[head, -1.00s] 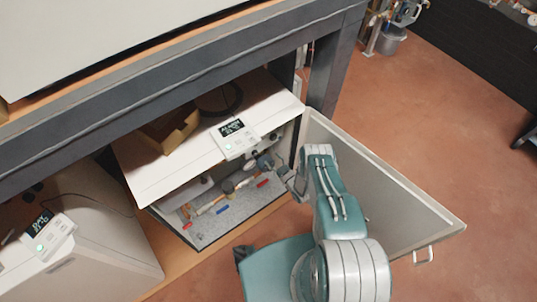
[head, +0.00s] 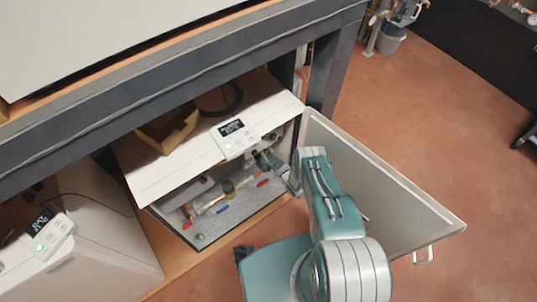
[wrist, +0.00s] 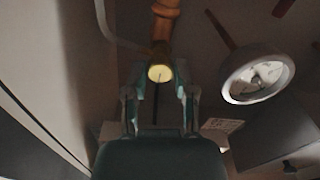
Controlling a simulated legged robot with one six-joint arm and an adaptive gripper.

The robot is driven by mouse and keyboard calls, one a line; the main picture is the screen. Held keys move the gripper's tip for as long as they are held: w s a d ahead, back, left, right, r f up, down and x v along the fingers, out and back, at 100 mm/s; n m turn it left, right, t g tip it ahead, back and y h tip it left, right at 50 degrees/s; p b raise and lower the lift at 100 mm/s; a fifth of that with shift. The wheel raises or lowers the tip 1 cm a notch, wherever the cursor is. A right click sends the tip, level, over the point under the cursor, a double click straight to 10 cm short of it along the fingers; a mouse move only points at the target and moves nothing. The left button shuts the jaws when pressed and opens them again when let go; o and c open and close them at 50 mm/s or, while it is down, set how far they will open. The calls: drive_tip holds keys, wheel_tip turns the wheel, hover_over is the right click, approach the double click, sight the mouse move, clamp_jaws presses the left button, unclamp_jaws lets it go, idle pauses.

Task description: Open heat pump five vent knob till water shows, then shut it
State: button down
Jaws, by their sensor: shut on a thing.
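The open heat pump is a white cabinet (head: 160,180) with pipes inside; its number is not readable. In the wrist view a brass, yellow-ended vent knob (wrist: 160,73) sits at the end of a copper-coloured pipe (wrist: 166,25). My gripper (wrist: 160,95) has a finger on each side of the knob and is shut on it. In the head view my gripper (head: 265,160) reaches into the right side of the cabinet, and the knob is hidden there. A thin dark line runs below the knob; I cannot tell whether it is water.
A round gauge (wrist: 258,77) is right of the knob. The open door (head: 385,195) stands right of my arm. A control panel (head: 235,137) rests on the cabinet top, under a dark bench frame (head: 200,75). Another unit (head: 95,225) stands left.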

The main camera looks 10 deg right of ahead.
drive_tip(key=m, duration=0.5)
drive_tip(key=shift+m, duration=0.3)
drive_tip(key=m, duration=0.4)
drive_tip(key=shift+w+m, duration=0.1)
drive_tip(key=shift+m, duration=0.2)
idle(0.5)
drive_tip(key=shift+c, duration=2.2)
unclamp_jaws()
drive_tip(key=v, duration=1.2)
